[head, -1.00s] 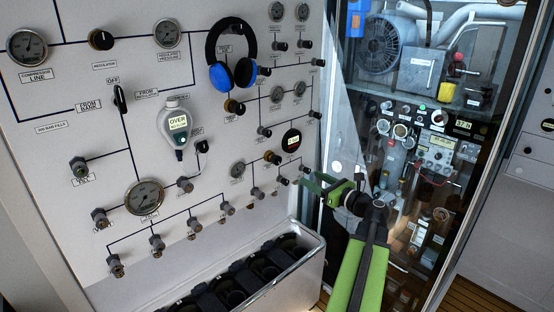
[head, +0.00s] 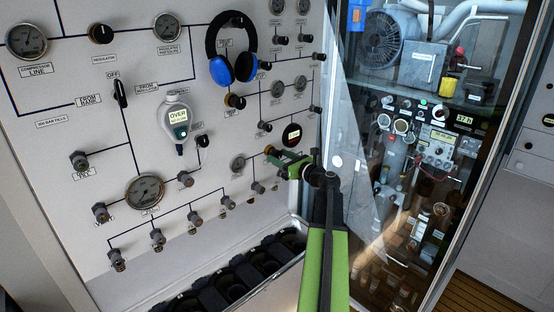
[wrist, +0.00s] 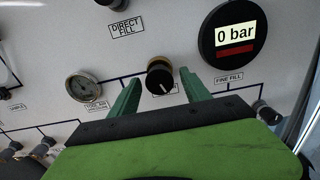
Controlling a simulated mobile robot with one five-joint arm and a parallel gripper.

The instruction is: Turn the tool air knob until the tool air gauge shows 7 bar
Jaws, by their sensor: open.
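The tool air gauge (wrist: 83,88) is a small round dial with a label below it, left of my gripper in the wrist view; its needle is too small to read. It also shows in the head view (head: 238,163). The tool air knob (wrist: 160,78), black with a brass collar and a white mark, is on the panel to the right of the gauge. My gripper (wrist: 160,77) is open, its green fingers on either side of the knob with visible gaps. In the head view my gripper (head: 272,156) covers part of the knob's area.
A digital display reading 0 bar (wrist: 234,37), labelled fine fill, is up and right of my fingers. Several fittings line the panel below. A trough (head: 245,275) lies beneath, and a glass-fronted cabinet (head: 420,150) stands to the right.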

